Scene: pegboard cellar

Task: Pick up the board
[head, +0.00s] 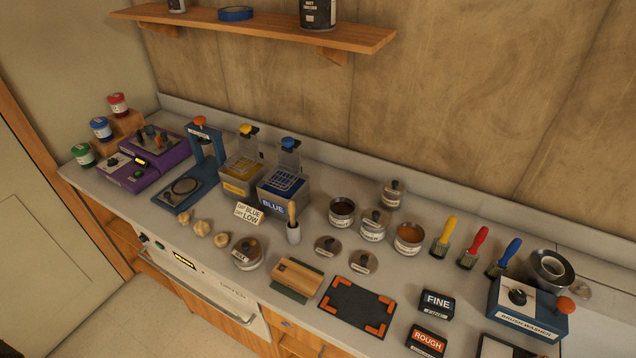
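A light wooden board (297,276) lies near the front edge of the grey counter. It rests on a dark green piece (287,293) that shows along its front edge and right side. Just right of it lies a black mat (357,305) with orange corner marks, with nothing on it. Neither of my grippers shows in the head view.
FINE (437,303) and ROUGH (427,340) blocks sit right of the mat. Brushes (445,237) and a brush washer (527,308) are farther right. A shelf (262,27) hangs above.

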